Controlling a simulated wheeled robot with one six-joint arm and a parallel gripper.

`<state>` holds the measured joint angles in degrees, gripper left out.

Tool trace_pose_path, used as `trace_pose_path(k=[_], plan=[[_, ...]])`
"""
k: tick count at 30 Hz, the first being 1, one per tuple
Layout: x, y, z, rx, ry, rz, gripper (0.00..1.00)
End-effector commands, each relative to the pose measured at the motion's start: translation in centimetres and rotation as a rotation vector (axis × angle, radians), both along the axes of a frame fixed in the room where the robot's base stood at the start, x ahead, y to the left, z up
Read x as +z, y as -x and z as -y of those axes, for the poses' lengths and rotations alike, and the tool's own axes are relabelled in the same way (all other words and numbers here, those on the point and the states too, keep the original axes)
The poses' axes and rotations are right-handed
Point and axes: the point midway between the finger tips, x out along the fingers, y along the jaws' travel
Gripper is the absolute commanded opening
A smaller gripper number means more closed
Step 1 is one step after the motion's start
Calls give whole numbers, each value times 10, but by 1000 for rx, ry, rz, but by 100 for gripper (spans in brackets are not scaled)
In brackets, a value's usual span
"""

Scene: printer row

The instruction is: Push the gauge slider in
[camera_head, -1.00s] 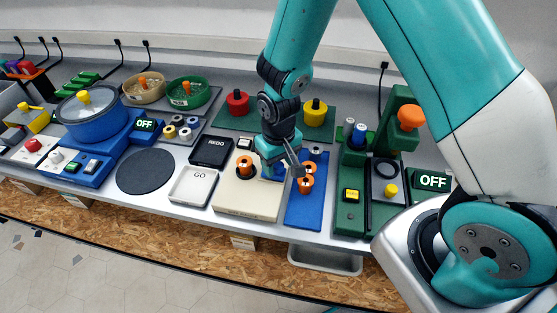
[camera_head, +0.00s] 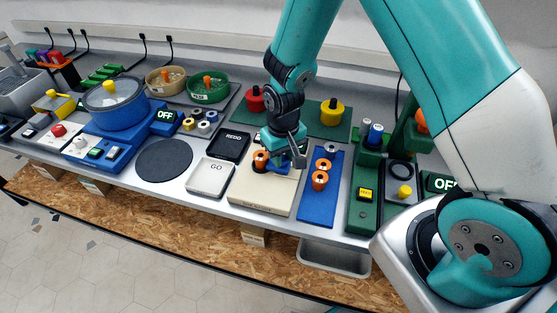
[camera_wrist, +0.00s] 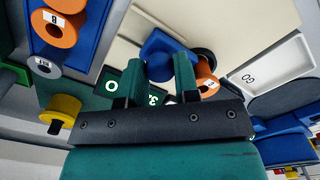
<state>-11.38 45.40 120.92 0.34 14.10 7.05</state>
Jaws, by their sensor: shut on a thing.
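The gauge has a cream base (camera_head: 250,198) with an upright orange spool (camera_head: 260,160) on it. The blue slider (camera_head: 272,165) is beside the spool and partly hidden by my gripper (camera_head: 284,160). In the wrist view my gripper (camera_wrist: 159,78) is shut on the blue slider (camera_wrist: 162,45), with its two green fingers either side of it. The orange spool (camera_wrist: 206,80) sits close against the slider there, its far part dark. A dark display (camera_wrist: 125,86) with light digits is partly covered by the fingers; its full reading is hidden.
A blue board (camera_head: 319,208) with orange and grey spools lies just right of the gauge. The GO pad (camera_head: 210,177) and REDO pad (camera_head: 229,146) lie left. Red (camera_head: 256,103) and yellow (camera_head: 331,115) knobbed pieces stand behind.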

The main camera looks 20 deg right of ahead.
Motion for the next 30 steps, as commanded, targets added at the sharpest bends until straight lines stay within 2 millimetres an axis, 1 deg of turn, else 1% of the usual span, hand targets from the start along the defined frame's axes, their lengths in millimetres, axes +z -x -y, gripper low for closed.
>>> trace_pose_path(k=[1,6,7,8,9,10,18,22,26,30], plan=[[1,-3,-3,2,-10,10,0],[2,-4,-4,4,-12,13,0],[2,-4,-4,5,-12,14,34],[2,-4,-4,5,-12,13,40],[2,-4,-4,5,-11,13,50],[2,-4,-4,5,-11,12,55],[1,-3,-3,2,-9,8,55],[9,-3,-3,3,-9,10,55],[31,-3,-3,4,-9,13,55],[66,-4,-3,4,-10,16,55]])
